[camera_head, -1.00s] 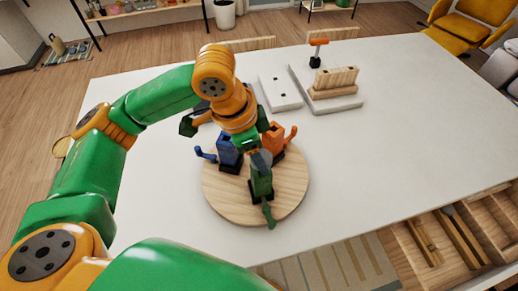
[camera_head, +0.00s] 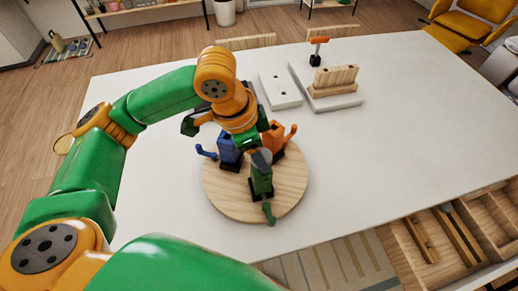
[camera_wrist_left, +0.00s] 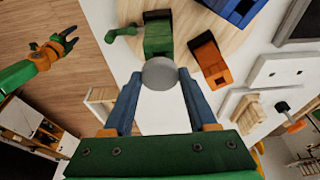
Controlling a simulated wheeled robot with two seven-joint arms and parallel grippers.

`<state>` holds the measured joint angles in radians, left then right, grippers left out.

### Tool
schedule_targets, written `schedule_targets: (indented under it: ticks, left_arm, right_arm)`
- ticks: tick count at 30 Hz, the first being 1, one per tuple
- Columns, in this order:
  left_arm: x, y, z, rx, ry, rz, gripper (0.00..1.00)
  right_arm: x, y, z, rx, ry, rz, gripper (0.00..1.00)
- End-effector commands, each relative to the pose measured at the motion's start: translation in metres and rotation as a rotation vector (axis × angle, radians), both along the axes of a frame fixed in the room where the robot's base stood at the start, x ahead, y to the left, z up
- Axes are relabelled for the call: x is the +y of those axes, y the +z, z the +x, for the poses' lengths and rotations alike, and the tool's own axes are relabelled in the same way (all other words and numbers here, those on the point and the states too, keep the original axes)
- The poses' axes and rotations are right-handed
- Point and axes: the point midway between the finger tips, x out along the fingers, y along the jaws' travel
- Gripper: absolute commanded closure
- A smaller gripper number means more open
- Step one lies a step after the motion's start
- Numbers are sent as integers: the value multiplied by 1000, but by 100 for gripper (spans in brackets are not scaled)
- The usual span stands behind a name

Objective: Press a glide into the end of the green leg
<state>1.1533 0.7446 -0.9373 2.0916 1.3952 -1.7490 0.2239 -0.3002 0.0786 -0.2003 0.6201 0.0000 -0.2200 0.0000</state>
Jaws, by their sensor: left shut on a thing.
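A green block-like piece with a curved handle (camera_head: 261,184) stands near the front of a round wooden board (camera_head: 225,200); it also shows in the left wrist view (camera_wrist_left: 158,40). My left gripper (camera_head: 258,150) is shut on a grey round glide (camera_wrist_left: 160,73), held between its blue fingertips. The glide lies right over the near end of the green piece in the wrist view; I cannot tell whether they touch. My right gripper (camera_wrist_left: 70,38) shows only in the wrist view, off to the side over the floor, with its fingers apart and empty.
A blue piece (camera_head: 229,149) and an orange piece (camera_head: 274,137) stand behind the green one on the board. A white plate (camera_head: 280,92) and a wooden rack (camera_head: 334,78) are at the back. An open drawer (camera_head: 412,250) is front right. The table's right side is clear.

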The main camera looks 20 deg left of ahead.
Motion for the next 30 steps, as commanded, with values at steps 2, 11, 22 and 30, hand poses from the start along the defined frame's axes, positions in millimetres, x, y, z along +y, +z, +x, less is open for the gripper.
schedule_targets:
  ticks: [2, 11, 22, 30]
  left_arm:
    - [0, -1, 0, 0, 0, 0, 94]
    - [0, -8, 0, 0, 0, 0, 94]
    - [0, -18, 0, 1, 0, 1, 94]
    - [0, -25, 0, 1, 0, 0, 94]
  right_arm:
    - [0, -1, 0, 0, 0, 0, 46]
    - [-1, -3, 0, 0, 0, -1, 46]
    - [-1, -6, 0, 0, 0, -2, 46]
    - [-1, -7, 0, 0, 0, -2, 46]
